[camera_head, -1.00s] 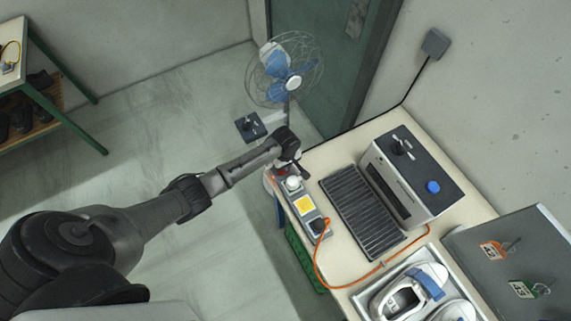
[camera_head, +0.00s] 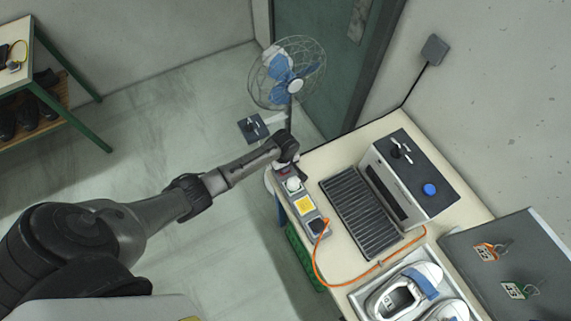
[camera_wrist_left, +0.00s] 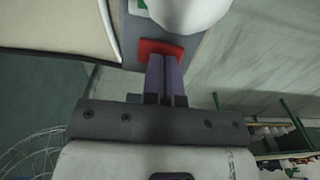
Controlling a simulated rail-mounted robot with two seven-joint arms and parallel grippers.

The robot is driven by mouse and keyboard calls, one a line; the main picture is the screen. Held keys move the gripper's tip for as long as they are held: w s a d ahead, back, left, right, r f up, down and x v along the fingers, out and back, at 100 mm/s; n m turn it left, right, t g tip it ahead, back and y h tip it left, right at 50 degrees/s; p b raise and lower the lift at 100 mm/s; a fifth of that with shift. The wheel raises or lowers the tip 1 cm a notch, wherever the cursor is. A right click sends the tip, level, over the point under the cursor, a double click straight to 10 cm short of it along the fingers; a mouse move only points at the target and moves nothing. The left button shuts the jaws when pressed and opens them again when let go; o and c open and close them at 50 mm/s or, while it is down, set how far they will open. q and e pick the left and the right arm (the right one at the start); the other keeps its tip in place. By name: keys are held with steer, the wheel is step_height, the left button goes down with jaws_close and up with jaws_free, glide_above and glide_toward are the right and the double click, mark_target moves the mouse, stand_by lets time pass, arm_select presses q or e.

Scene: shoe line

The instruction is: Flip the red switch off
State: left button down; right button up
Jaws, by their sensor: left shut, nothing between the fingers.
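The red switch (camera_wrist_left: 160,48) sits at the end of a grey power strip (camera_head: 307,213) that lies along the left edge of the table. In the left wrist view my left gripper (camera_wrist_left: 165,60) is shut and empty. Its fingertips are at the red switch and overlap its near edge; I cannot tell whether they touch or press it. In the head view my left gripper (camera_head: 284,163) is over the far end of the strip, and the arm hides most of the switch. A white plug (camera_head: 294,184) sits beside the switch, and it also shows in the wrist view (camera_wrist_left: 190,12). My right gripper is not in view.
The strip also holds a yellow-topped piece (camera_head: 305,203) and a black plug (camera_head: 318,226) with an orange cable (camera_head: 316,262). A black grate (camera_head: 361,212) and a machine with a blue button (camera_head: 430,190) stand to the right. A fan (camera_head: 289,73) stands behind the table.

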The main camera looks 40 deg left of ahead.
arm_select(q)
steer(key=shift+s, duration=0.1)
stand_by(0.3)
steer(key=shift+r+p, duration=0.45)
steer(key=shift+p, duration=0.1)
steer(key=r+p, duration=0.4)
steer(key=shift+w+d+r+p, duration=0.1)
steer(key=shift+w+d+p, duration=0.05)
steer(key=shift+w+p, duration=0.25)
step_height(320, 180, up, 9)
steer(key=w+b, duration=0.1)
steer(key=shift+w+d, duration=0.2)
steer(key=shift+w, duration=0.05)
